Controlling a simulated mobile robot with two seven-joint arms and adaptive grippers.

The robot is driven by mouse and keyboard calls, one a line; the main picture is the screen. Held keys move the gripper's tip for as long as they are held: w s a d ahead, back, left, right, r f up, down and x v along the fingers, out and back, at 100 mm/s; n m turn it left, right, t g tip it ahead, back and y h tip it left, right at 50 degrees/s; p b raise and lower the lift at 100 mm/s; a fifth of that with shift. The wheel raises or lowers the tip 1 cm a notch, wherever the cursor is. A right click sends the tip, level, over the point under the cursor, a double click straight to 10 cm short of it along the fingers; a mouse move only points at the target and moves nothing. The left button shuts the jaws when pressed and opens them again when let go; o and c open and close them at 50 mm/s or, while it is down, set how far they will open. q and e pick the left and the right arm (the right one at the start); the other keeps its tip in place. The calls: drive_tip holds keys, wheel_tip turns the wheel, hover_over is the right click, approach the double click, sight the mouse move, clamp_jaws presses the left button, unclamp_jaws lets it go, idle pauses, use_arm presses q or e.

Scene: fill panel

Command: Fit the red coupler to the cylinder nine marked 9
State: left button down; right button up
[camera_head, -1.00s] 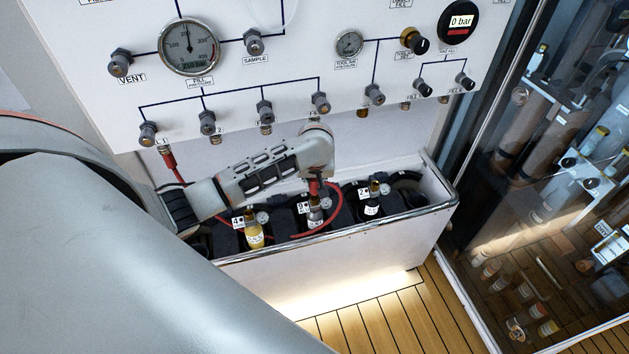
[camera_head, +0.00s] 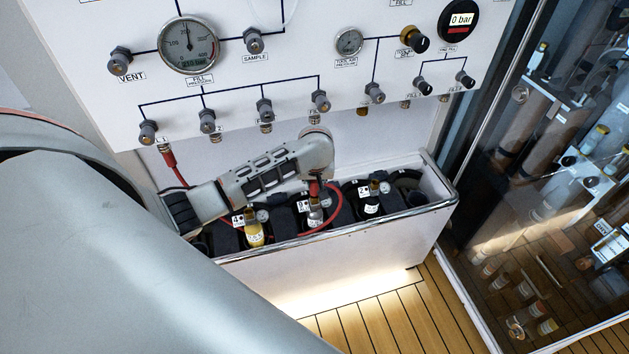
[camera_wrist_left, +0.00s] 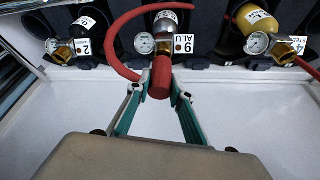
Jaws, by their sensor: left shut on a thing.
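The red coupler (camera_wrist_left: 162,76) is between the teal fingertips of my left gripper (camera_wrist_left: 163,88), which is shut on it. In the head view this gripper (camera_head: 315,188) is over the middle of the cylinder trough. Cylinder nine (camera_wrist_left: 166,21) has a silver neck and a white tag reading 9 ALU (camera_wrist_left: 184,43); it also shows in the head view (camera_head: 315,217). The coupler's far end lines up with the cylinder's brass valve and is at or very near it; I cannot tell whether it is seated. My right gripper is not in view.
Yellow-necked cylinder 4 (camera_head: 254,233) and dark cylinder 2 (camera_head: 372,207) stand on either side, each with a small gauge. A red hose (camera_head: 340,203) loops around cylinder nine. The white trough (camera_head: 340,245) has a raised front rim. The gauge panel (camera_head: 290,75) is behind.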

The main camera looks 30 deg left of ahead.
use_arm(q)
drive_tip(key=shift+f, duration=0.9)
drive_tip(key=c, duration=1.7)
unclamp_jaws()
drive_tip(key=shift+r, duration=0.1)
drive_tip(key=v, duration=1.2)
